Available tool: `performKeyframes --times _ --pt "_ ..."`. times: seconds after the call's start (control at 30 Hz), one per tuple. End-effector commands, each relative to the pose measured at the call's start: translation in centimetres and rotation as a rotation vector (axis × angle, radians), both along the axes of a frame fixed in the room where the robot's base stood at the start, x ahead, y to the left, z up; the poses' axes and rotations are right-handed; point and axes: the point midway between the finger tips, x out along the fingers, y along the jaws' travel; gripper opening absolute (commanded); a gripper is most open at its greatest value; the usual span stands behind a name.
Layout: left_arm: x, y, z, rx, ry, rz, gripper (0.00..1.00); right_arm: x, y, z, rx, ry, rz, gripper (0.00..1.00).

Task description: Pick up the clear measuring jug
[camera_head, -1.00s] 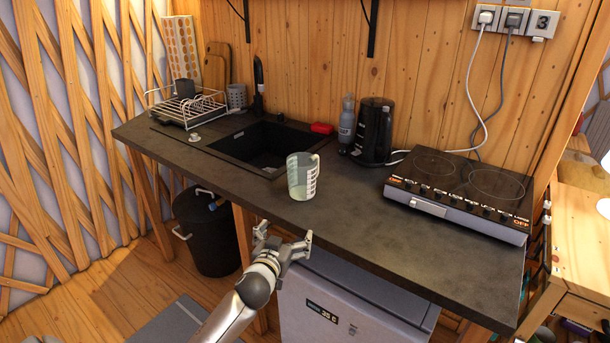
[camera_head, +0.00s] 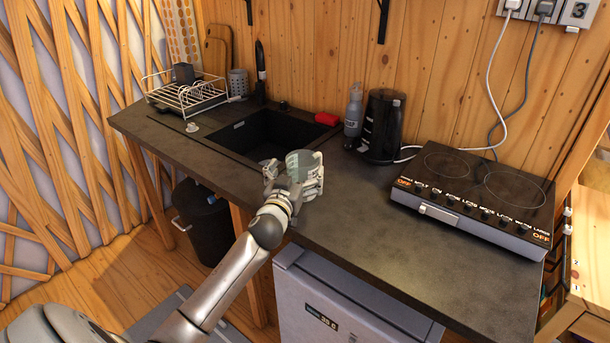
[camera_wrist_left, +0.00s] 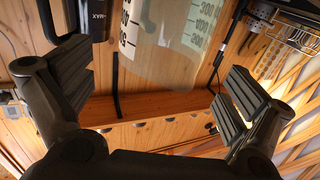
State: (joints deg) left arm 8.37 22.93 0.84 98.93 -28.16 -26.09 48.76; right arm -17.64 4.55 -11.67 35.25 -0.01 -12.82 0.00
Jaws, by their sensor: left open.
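The clear measuring jug (camera_head: 300,160) stands on the dark countertop (camera_head: 370,225) near the front edge, just right of the sink. My left gripper (camera_head: 294,176) is at the jug, its fingers hiding much of the jug's lower part in the head view. My right gripper is not in view.
A black sink (camera_head: 265,135) lies behind and left of the jug. A wire dish rack (camera_head: 187,95) stands at the left. A black kettle (camera_head: 382,125), a grey bottle (camera_head: 354,110) and a hob (camera_head: 475,195) stand to the right. The counter right of the jug is clear.

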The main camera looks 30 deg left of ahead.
Motion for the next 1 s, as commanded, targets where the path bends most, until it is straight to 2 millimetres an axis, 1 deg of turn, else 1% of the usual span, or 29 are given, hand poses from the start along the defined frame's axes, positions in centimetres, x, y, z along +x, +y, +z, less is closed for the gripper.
performKeyframes --times 0.03,0.07,0.17,0.27,0.33,0.4,0.5,0.73,1.0 --pt "0.5 0.2 0.1 0.001 0.0 0.001 1.0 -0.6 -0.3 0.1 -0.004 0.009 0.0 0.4" --pt "0.7 0.3 0.1 0.001 0.0 0.001 1.0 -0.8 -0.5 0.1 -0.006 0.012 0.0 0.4" --pt "1.1 0.4 0.0 0.001 0.001 0.001 1.0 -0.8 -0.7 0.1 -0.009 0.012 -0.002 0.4" --pt "1.4 0.5 0.0 0.002 0.002 0.002 1.0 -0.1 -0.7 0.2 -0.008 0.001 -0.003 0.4" --pt "1.8 0.6 0.0 0.001 0.0 0.001 1.0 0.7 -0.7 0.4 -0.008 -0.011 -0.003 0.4" --pt "2.4 0.9 -0.2 0.002 0.002 0.002 1.0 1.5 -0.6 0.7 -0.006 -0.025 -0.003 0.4" --pt "3.5 1.2 -0.4 0.001 0.001 0.001 1.0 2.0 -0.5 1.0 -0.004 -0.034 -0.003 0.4" --pt "5.6 1.9 -0.7 0.0 0.001 0.002 1.0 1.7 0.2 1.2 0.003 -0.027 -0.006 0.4" --pt "6.1 2.0 -0.8 0.001 0.001 0.001 1.0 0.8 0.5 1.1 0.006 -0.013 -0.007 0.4"
